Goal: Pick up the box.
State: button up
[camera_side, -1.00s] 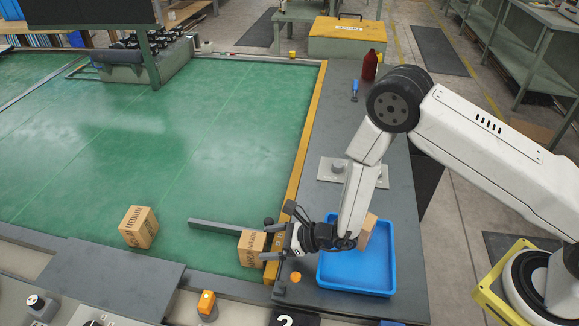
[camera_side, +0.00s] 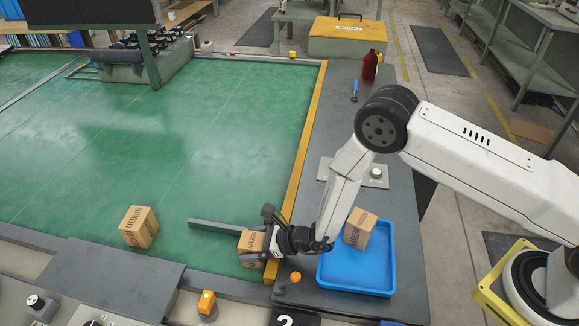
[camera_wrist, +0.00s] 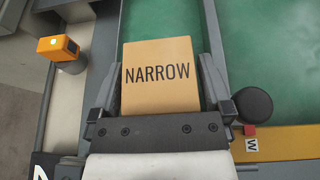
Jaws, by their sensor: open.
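A small cardboard box (camera_side: 251,241) stands at the belt's right edge, by the end of a grey guide bar. In the wrist view it is a tan box (camera_wrist: 160,75) marked NARROW. My gripper (camera_side: 263,240) is around it, with one finger on each side; the wrist view shows the open jaws (camera_wrist: 158,88) flanking it, with a slim gap at the right finger. Two other boxes show: one marked MEDIUM (camera_side: 138,227) on the green belt at left, and one (camera_side: 359,229) in the blue tray.
The blue tray (camera_side: 385,268) sits on the grey side table below my arm. A grey guide bar (camera_side: 215,227) crosses the belt beside the box. An orange button unit (camera_side: 206,303) stands at the front edge. Most of the green belt is clear.

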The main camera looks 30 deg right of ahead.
dwell(0.3)
jog(key=c, duration=1.2)
jog(key=shift+r, duration=0.1)
jog(key=shift+r, duration=4.95)
